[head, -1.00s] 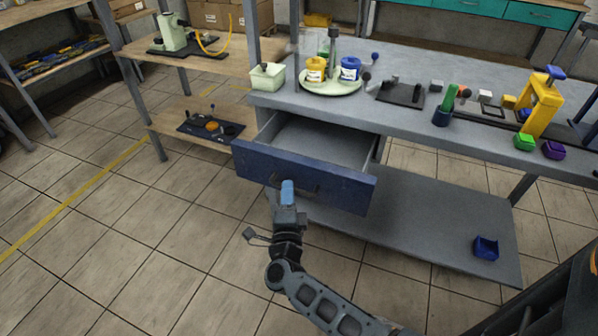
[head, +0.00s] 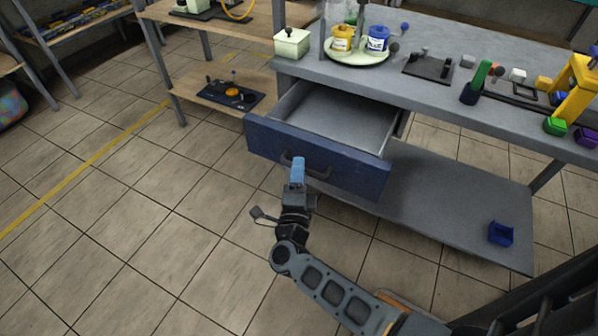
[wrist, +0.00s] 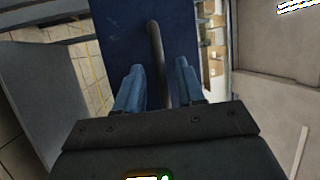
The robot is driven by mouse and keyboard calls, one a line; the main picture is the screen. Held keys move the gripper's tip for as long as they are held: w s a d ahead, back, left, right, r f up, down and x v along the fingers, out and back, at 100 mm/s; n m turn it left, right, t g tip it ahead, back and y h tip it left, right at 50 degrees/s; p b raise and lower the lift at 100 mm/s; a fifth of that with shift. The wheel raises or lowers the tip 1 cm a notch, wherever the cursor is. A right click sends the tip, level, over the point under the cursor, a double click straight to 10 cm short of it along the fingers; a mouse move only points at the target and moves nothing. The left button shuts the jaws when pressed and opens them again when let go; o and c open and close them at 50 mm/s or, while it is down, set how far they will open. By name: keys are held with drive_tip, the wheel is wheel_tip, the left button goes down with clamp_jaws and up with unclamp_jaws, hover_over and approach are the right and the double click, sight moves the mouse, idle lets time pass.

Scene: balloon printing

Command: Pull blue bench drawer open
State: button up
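The blue bench drawer (head: 345,170) stands well out from under the grey bench top, and its empty grey inside shows in the head view. Its dark curved handle (head: 320,175) is on the front face. My gripper (head: 298,168) is at the left part of the handle. In the wrist view, the blue fingers of my gripper (wrist: 158,80) stand apart on either side of the handle (wrist: 155,45). The drawer front (wrist: 115,30) fills the upper middle there.
The bench top (head: 440,105) carries a plate (head: 358,58) with yellow and blue pots, a pale box (head: 292,43) and several tools. A blue bin (head: 500,233) sits on the lower shelf (head: 430,210). The tiled floor (head: 150,220) left of my arm is clear.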

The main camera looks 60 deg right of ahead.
drive_tip(key=b+v, duration=0.1)
drive_tip(key=v, duration=0.6)
drive_tip(key=shift+s+a, duration=0.2)
drive_tip(key=shift+a, duration=0.15)
idle(0.5)
drive_tip(key=s+a+r+n+t+y, duration=0.2)
drive_tip(key=s+a+r+n+y, duration=0.2)
drive_tip(key=n, duration=0.6)
drive_tip(key=s+a+r+n+t+y+p, duration=0.1)
drive_tip(key=s+a+r+n+t+y, duration=0.1)
drive_tip(key=s+a+r+n+y, duration=0.3)
drive_tip(key=s+a+r+n+t+y, duration=0.1)
drive_tip(key=s+a+r+n+y, duration=0.3)
drive_tip(key=s+r+n+y, duration=0.4)
drive_tip(key=s+r+n, duration=0.2)
drive_tip(key=s+n, duration=0.4)
drive_tip(key=shift+a+n+t+y+p, duration=0.25)
drive_tip(key=shift+n+t+y+p, duration=0.05)
drive_tip(key=shift+t+y, duration=0.1)
drive_tip(key=shift+r, duration=0.1)
